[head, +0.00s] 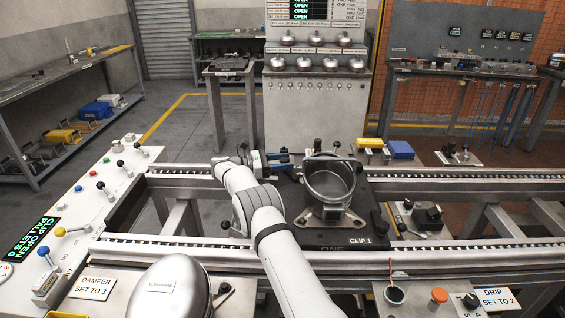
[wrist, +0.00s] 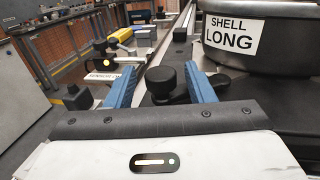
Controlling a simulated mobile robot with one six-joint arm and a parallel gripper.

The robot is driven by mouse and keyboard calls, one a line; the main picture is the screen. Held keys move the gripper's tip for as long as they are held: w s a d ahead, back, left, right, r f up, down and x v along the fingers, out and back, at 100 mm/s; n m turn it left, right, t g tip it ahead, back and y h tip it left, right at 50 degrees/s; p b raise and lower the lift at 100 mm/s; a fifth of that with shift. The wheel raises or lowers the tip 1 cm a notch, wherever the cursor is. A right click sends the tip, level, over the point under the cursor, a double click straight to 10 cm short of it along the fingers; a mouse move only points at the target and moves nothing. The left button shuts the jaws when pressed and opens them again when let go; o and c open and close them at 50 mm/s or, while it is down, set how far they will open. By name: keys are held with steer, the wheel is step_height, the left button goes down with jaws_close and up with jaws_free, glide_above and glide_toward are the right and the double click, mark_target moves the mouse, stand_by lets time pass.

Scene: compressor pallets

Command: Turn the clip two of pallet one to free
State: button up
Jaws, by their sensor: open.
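Pallet one is a black plate (head: 345,237) on the rails in the head view, marked ONE and CLIP 1 at its near edge. A metal shell (head: 328,182) stands on it; the wrist view shows the shell (wrist: 275,42) at right, labelled SHELL LONG. My gripper (head: 284,158) is at the plate's far left side, left of the shell. In the wrist view, my open gripper (wrist: 161,88) has its blue fingers on either side of a black clip knob (wrist: 160,80) with a dark arm reaching right. Its own label is not visible. I cannot tell whether the fingers touch it.
A control panel with levers (head: 100,186) is at left. Another black clamp-like fixture (head: 428,215) stands right of the pallet. The shell stands close to my gripper's right side.

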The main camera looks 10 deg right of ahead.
steer(key=a, duration=0.7)
steer(key=shift+w+a, duration=0.15)
steer(key=shift+f, duration=0.1)
